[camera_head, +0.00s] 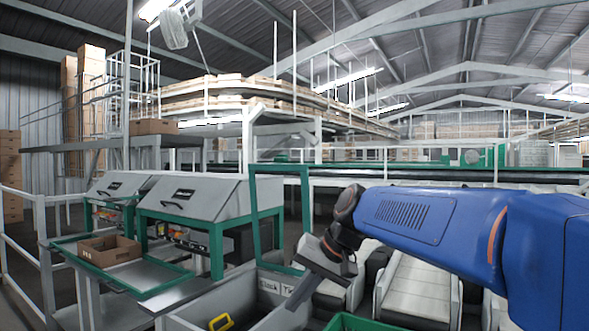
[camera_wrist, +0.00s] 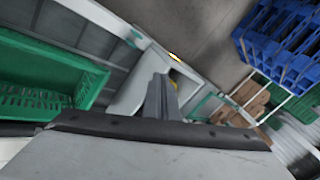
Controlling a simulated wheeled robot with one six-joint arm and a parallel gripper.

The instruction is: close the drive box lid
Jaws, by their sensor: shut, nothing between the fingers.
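I cannot tell for certain which thing is the drive box. Two grey boxes with sloped tops stand on green frames at the left in the head view: a nearer one (camera_head: 205,193) and a farther one (camera_head: 118,187). Each has a dark handle on its slope, and both tops look down. My gripper (camera_head: 303,292) hangs at the lower middle, right of and nearer than these boxes, apart from them. In the wrist view my gripper (camera_wrist: 162,98) shows its fingers together, with nothing held. A large grey surface fills the bottom of that view.
A grey lettered bin (camera_head: 277,284) with a yellow handle (camera_head: 221,322) stands below my gripper. A brown crate (camera_head: 109,251) sits on a green-edged table.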

